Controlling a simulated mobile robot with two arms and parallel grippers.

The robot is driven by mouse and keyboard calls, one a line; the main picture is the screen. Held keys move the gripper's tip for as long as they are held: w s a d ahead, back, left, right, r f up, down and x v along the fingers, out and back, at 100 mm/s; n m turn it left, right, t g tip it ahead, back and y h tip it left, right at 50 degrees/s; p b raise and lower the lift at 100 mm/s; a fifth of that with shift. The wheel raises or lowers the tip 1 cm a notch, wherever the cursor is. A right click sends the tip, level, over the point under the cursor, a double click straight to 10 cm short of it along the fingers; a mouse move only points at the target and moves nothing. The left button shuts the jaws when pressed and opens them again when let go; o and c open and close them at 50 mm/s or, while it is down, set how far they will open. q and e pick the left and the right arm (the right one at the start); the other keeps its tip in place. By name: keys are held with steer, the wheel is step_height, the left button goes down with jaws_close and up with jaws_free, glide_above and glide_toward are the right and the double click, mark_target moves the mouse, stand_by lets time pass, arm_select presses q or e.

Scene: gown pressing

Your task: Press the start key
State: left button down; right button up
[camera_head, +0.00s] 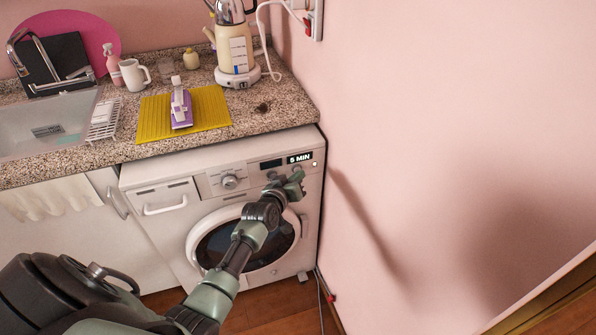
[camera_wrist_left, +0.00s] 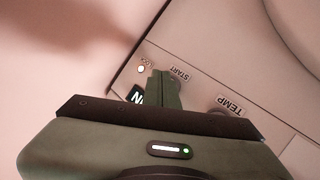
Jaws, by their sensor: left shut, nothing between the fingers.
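The white washing machine (camera_head: 165,205) stands under the counter, with its control panel along the top front. In the left wrist view the label START (camera_wrist_left: 180,74) is readable on the panel, right beside the tips of my left gripper (camera_wrist_left: 163,76). The start key itself is mostly hidden by the fingers, and I cannot tell whether they touch it. In the head view my left gripper (camera_head: 298,173) is shut and empty at the panel's right end, just below the lit "5 MIN" display (camera_head: 299,158). My right gripper is not in view.
A TEMP label (camera_wrist_left: 229,104) and a lit LOCK light (camera_wrist_left: 141,69) are near the fingers. The pink wall (camera_head: 430,120) rises close to the machine's right side. A round dial (camera_head: 229,182) is further left on the panel. A purple-and-white iron (camera_head: 181,105) rests on a yellow mat (camera_head: 212,105) above.

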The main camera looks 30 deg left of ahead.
arm_select(q)
steer(key=shift+s+d+p, duration=0.5)
steer(key=shift+s+d, duration=0.05)
steer(key=shift+d, duration=0.05)
steer(key=s+d+p, duration=0.1)
steer(key=d, duration=0.1)
steer(key=s+d+p, duration=0.1)
steer(key=s+p, duration=0.1)
steer(key=shift+s+d, duration=0.15)
steer(key=shift+d, duration=0.2)
steer(key=shift+f, duration=0.1)
stand_by(0.3)
